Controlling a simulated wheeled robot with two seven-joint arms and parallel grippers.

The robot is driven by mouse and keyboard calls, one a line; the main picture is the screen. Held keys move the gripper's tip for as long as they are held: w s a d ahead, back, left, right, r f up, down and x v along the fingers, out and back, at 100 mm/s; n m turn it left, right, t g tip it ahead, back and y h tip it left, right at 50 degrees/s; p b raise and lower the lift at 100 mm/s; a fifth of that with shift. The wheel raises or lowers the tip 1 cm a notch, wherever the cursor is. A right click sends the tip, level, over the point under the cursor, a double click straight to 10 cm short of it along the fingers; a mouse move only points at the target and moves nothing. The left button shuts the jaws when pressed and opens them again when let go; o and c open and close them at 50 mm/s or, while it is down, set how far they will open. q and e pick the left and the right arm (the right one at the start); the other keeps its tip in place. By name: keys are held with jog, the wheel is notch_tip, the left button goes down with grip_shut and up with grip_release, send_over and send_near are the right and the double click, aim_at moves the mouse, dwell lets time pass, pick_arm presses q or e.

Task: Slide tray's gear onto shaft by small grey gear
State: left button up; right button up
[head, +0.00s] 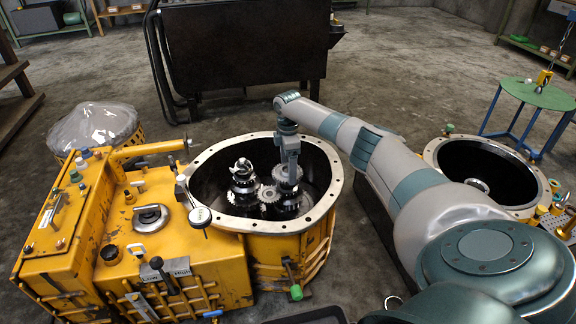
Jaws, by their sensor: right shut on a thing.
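My right gripper (288,175) points straight down into the round opening of the yellow transmission housing (262,221). It is shut on a grey gear (289,187), mostly hidden by the fingers, at the top of the right-hand stack of dark gears (289,203). I cannot tell whether this gear is around the shaft or just above it. A small grey gear (268,194) sits between this stack and the left-hand gear stack (243,186). The dark tray (312,316) shows only as an edge at the bottom. My left gripper is out of view.
The housing's pale bolted rim (333,190) surrounds the gears. A dial gauge (199,216) stands at its left rim. A second round housing (483,172) lies to the right behind my arm. A green round table (537,93) stands beyond it.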

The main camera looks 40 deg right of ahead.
jog(key=shift+f+b, duration=0.85)
jog(key=shift+f, duration=1)
jog(key=o, duration=1.7)
jog(key=shift+f, duration=0.1)
